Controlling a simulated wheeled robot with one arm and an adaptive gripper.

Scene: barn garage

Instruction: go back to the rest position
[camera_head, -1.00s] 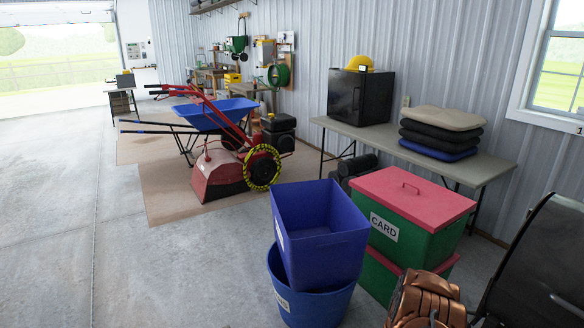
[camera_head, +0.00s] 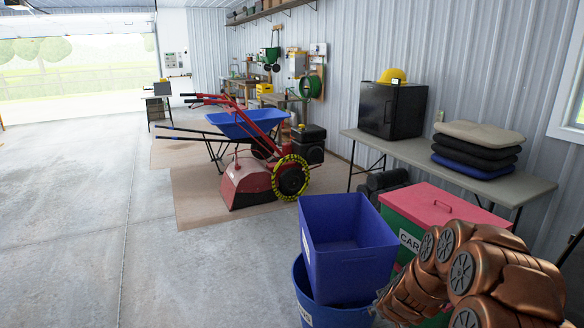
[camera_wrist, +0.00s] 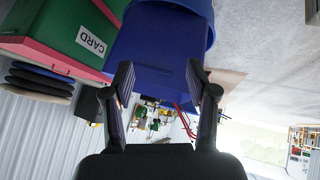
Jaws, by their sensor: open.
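My gripper (camera_wrist: 160,88) shows in the wrist view, where the picture is upside down. Its two black fingers are spread apart with nothing between them. Behind and between the fingers is the blue bin (camera_wrist: 160,40), and I cannot tell how far off it is. In the head view my copper-coloured arm fills the lower right corner, and the gripper itself is not seen there. The arm hides part of the green box with the pink lid (camera_head: 440,208), labelled CARD.
A square blue bin (camera_head: 350,262) sits in a round blue bucket (camera_head: 318,312). A grey table (camera_head: 405,152) along the wall bears a black cabinet (camera_head: 392,110) and stacked cushions (camera_head: 478,148). A red tiller (camera_head: 245,180) and blue wheelbarrow (camera_head: 240,124) stand behind. The floor at left is clear.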

